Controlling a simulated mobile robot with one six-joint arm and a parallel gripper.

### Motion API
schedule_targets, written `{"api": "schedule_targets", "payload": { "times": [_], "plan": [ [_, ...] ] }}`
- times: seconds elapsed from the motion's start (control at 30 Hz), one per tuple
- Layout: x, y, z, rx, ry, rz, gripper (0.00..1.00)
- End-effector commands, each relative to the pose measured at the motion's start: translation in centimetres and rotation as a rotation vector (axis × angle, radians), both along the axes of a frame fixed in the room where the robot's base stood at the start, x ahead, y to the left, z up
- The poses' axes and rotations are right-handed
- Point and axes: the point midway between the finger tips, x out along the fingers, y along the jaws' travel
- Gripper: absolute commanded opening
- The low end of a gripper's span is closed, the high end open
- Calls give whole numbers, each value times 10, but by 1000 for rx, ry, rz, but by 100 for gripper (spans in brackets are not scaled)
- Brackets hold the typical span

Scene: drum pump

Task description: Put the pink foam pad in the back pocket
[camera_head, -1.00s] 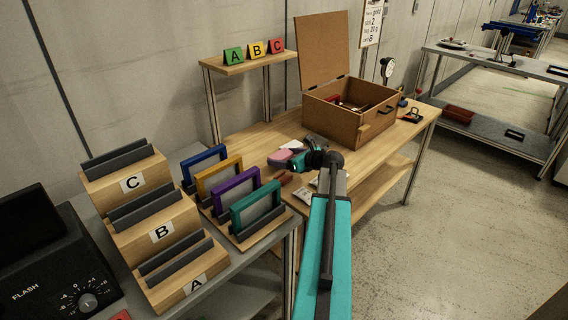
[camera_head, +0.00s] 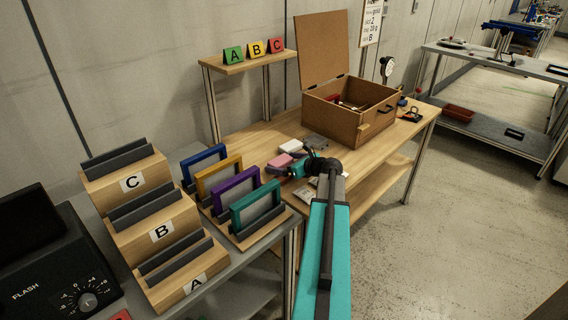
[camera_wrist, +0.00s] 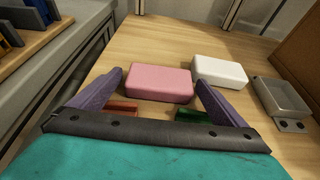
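The pink foam pad (camera_head: 280,161) lies on the wooden table, left of my gripper in the head view. In the wrist view the pad (camera_wrist: 158,84) lies flat and crosswise in front of the gripper. My gripper (camera_wrist: 159,78) is open, with one purple finger near each end of the pad. I cannot tell whether the fingers touch it. In the head view the gripper (camera_head: 294,168) is small and partly hidden by my arm. An open wooden case (camera_head: 350,112) with a raised lid stands at the back of the table; I cannot make out a back pocket.
A white block (camera_wrist: 219,71) lies just right of the pad, and a grey metal tray (camera_wrist: 281,96) is farther right. Red (camera_wrist: 124,106) and green (camera_wrist: 191,115) pieces lie close to the gripper. Coloured frames (camera_head: 257,209) stand in a rack at left.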

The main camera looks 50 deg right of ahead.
Motion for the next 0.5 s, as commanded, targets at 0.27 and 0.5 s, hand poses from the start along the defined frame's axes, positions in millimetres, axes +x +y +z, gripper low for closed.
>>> {"api": "schedule_targets", "payload": {
  "times": [0.27,0.5],
  "plan": [
    [0,0,1,0,0,0,96],
    [-12,1,8,-1,0,-2,96]
  ]
}}
